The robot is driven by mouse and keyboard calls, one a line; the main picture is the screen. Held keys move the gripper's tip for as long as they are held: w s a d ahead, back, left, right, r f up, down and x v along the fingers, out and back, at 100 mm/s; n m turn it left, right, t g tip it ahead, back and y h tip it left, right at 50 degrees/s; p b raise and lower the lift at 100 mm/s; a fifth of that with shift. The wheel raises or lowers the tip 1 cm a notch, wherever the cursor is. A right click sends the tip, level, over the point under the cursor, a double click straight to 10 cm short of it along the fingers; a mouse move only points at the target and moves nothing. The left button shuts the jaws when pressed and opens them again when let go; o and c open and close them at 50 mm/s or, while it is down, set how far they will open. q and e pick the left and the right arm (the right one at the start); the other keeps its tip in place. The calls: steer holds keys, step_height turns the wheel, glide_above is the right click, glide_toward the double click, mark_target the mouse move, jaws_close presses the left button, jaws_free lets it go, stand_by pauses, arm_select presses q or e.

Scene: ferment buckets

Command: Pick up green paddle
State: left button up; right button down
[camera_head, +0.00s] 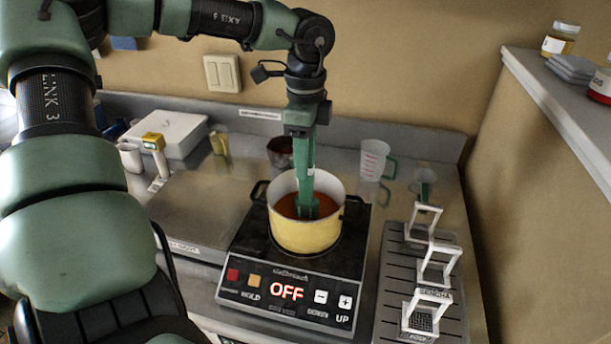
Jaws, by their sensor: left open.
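The green paddle (305,178) stands nearly upright in a yellow pot (304,235), its lower end in orange-brown liquid. The pot has a white inside and dark handles and sits on a black cooker. My left gripper (303,132) points down directly above the pot, at the top of the paddle's handle. It is open. The fingers and the handle's top overlap in the picture, so I cannot tell whether they touch. My right gripper is not in view.
The cooker (340,262) shows "OFF". White frames (438,264) stand on a dark rack at the right. A clear measuring jug (374,160) stands behind. A white box (180,134) is at the back left. A shelf with jars (560,39) is at the right wall.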

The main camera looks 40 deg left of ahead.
arm_select(q)
steer(key=shift+d, duration=0.15)
jaws_close()
stand_by(1.3)
